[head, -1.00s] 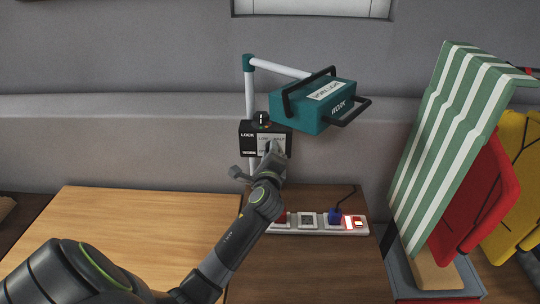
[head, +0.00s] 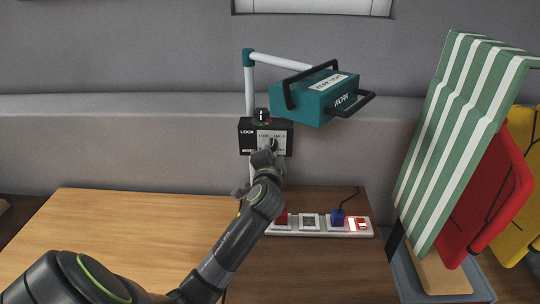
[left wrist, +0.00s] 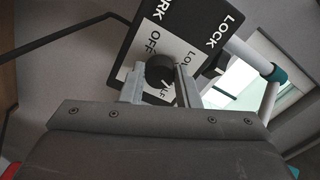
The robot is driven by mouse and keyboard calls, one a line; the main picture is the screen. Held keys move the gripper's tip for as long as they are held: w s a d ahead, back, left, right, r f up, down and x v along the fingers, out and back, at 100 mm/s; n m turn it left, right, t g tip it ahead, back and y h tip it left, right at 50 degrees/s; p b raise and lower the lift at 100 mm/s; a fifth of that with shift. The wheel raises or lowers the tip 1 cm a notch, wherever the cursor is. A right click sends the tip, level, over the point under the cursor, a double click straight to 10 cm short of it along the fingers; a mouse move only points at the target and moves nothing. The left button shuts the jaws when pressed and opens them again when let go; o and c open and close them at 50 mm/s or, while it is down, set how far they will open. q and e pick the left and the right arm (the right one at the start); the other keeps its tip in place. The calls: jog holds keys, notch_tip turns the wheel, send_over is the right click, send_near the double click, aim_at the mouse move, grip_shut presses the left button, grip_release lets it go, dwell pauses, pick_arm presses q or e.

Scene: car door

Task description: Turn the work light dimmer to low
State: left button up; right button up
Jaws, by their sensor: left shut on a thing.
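The work light (head: 318,98) is a teal lamp with black handles, hung from a white post. On the post is a black control box (head: 245,138) with a white dial label, also in the left wrist view (left wrist: 190,20), where LOCK, OFF and LOW can be read. The black round dimmer knob (left wrist: 160,69) sits on that label. My left gripper (head: 268,153) is at the box front. In the left wrist view its two fingers (left wrist: 160,86) are shut on the knob, one on each side. Which mark the knob points to is unclear. My right gripper is not in view.
Below the box, a white power strip (head: 291,231) with red and blue plugs lies on the brown worktop (head: 300,265). A light wood board (head: 130,235) is at left. Striped green (head: 460,140), red (head: 490,200) and yellow (head: 525,190) panels stand at right.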

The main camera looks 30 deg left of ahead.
pick_arm(q)
jog(key=n+b, duration=0.5)
jog(key=n, duration=0.7)
jog(key=shift+d+n, duration=0.1)
jog(key=shift+n, duration=0.3)
jog(key=shift+w, duration=0.1)
jog(key=o, duration=1)
jog(key=shift+f, duration=0.1)
jog(key=shift+f, duration=0.1)
